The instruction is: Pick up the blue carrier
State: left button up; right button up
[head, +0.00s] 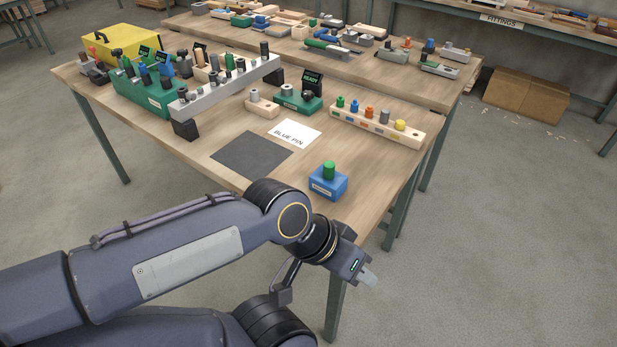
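The blue carrier (326,187) is a small blue block with a pale label on its front and a green cylindrical knob (329,170) on top. It stands upright near the front right edge of the wooden table. My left gripper (368,276) is past the table's front edge, below and to the right of the carrier in the picture, and apart from it. My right gripper is not in view.
A dark mat (251,156) and a white "BLUE PIN" card (294,134) lie behind the carrier. A wooden rack of coloured pins (377,127) stands at the right edge. A grey bar (225,90) and a green box (143,91) stand further left.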

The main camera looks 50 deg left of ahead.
aim_at(333, 190)
jog(key=i+u, duration=0.1)
jog(key=u, duration=0.4)
jog(key=i+l+u, duration=0.1)
jog(key=u, duration=0.35)
jog(key=i+l+u, duration=0.1)
jog(key=u, duration=0.4)
jog(key=l+u, duration=0.25)
jog(key=u, duration=0.2)
jog(key=i+l+u, duration=0.1)
jog(key=u, duration=0.35)
jog(key=i+l+u, duration=0.1)
jog(key=l+u, duration=0.15)
jog(key=u, duration=0.15)
jog(key=l+u, duration=0.2)
jog(key=u, duration=0.25)
jog(key=l+u, duration=0.25)
jog(key=u, duration=0.2)
jog(key=l+u, duration=0.25)
jog(key=u, duration=0.15)
